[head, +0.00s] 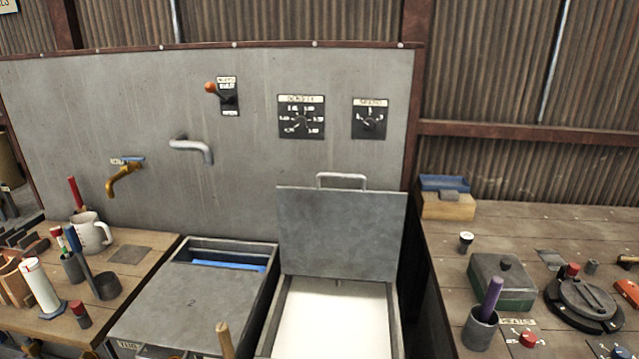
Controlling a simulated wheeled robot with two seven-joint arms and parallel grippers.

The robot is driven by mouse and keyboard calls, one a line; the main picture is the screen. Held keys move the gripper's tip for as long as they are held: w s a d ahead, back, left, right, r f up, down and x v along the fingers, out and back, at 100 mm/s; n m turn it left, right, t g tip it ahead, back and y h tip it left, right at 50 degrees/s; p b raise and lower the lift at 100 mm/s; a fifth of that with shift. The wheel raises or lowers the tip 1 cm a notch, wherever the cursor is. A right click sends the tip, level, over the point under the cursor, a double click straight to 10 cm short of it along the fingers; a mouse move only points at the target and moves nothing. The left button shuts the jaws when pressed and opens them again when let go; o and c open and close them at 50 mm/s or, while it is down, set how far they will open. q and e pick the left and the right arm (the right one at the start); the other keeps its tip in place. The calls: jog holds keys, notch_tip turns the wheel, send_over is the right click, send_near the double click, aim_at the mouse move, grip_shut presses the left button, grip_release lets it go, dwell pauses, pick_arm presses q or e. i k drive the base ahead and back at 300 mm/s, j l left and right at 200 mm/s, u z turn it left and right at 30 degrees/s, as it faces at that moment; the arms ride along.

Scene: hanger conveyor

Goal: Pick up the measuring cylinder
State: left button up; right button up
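A tall white cylinder with a red band near its top (41,287) stands on the left bench, tilted in the picture, with a blue-grey foot at its base. It looks like the measuring cylinder; no scale marks can be made out. A dark cup holding red- and green-topped sticks (72,267) stands just behind it. A dark ladle-like tool with a blue handle (88,266) is to its right. Neither of my grippers is in view.
A white jug (91,233) stands behind on the left bench (133,284), and a small red-topped item (81,314) in front. Terracotta pieces (13,282) crowd the left edge. A lidded grey bin (190,305) and an open white-bottomed tank (330,315) fill the middle. The right bench (560,228) is cluttered.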

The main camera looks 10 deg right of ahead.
aim_at(27, 262)
jog(key=u, duration=1.25)
jog(key=i+j, duration=0.2)
jog(key=j, duration=0.15)
jog(key=i+j+z, duration=0.15)
jog(key=j+z, duration=0.2)
jog(key=i+j+z, duration=0.1)
jog(key=j+z, duration=0.2)
jog(key=i+j+z, duration=0.1)
jog(key=j+z, duration=0.25)
